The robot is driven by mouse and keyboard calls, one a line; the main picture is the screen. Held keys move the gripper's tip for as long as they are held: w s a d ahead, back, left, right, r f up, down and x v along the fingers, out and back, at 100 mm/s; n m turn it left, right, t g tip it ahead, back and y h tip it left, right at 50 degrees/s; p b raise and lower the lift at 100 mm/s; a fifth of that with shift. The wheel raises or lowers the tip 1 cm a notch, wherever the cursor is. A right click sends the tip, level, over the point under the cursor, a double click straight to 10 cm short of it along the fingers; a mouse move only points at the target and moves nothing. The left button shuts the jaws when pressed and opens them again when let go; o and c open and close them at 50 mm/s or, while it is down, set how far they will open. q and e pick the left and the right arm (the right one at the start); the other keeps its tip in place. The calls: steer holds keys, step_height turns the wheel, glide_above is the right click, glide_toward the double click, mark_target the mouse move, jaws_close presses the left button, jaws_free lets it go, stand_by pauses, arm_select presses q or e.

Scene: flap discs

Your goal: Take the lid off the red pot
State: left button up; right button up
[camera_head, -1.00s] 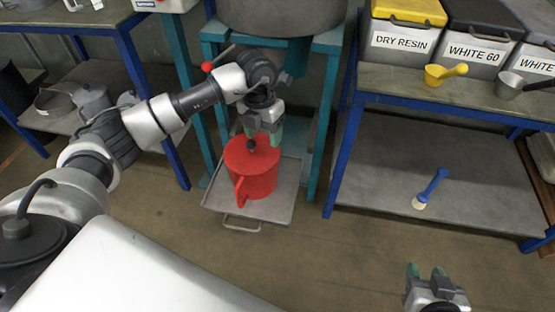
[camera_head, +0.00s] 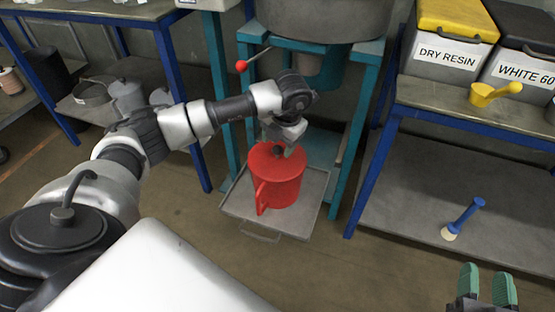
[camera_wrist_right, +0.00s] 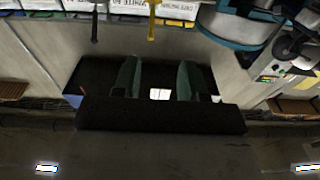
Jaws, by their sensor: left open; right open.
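The red pot (camera_head: 286,192) stands upright on a grey metal tray (camera_head: 308,221), its handle toward the front. Its red lid (camera_head: 262,163) sits on top with a dark knob (camera_head: 278,151). My left gripper (camera_head: 284,147) points down just above the lid at the knob. It is open; its fingers partly hide the knob, and I cannot tell whether they touch it. My right gripper (camera_head: 487,288) is open and empty at the bottom right, well away from the pot. Its green-padded fingers also show in the right wrist view (camera_wrist_right: 157,80).
A teal stand (camera_head: 345,160) with a large grey drum (camera_head: 325,18) rises behind the pot. A red-knobbed lever (camera_head: 241,66) juts out above left. A blue-framed shelf (camera_head: 400,190) at right holds a blue-handled brush (camera_head: 465,217), yellow scoop (camera_head: 490,93) and bins. Floor in front is clear.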

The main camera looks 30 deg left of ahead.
mark_target(278, 147)
arm_select(q)
steer(key=f, duration=0.1)
steer(key=f+b, duration=0.1)
steer(key=f, duration=0.1)
steer(key=shift+w+a+f, duration=0.15)
steer(key=shift+a+f, duration=0.15)
steer(key=shift+a, duration=0.05)
arm_select(e)
steer(key=r+t, duration=0.2)
steer(key=r+t+y, duration=0.1)
steer(key=shift+s+a+r+t, duration=0.25)
steer(key=shift+s+r+t, duration=0.05)
steer(key=shift+r, duration=0.1)
arm_select(q)
steer(key=c, duration=1)
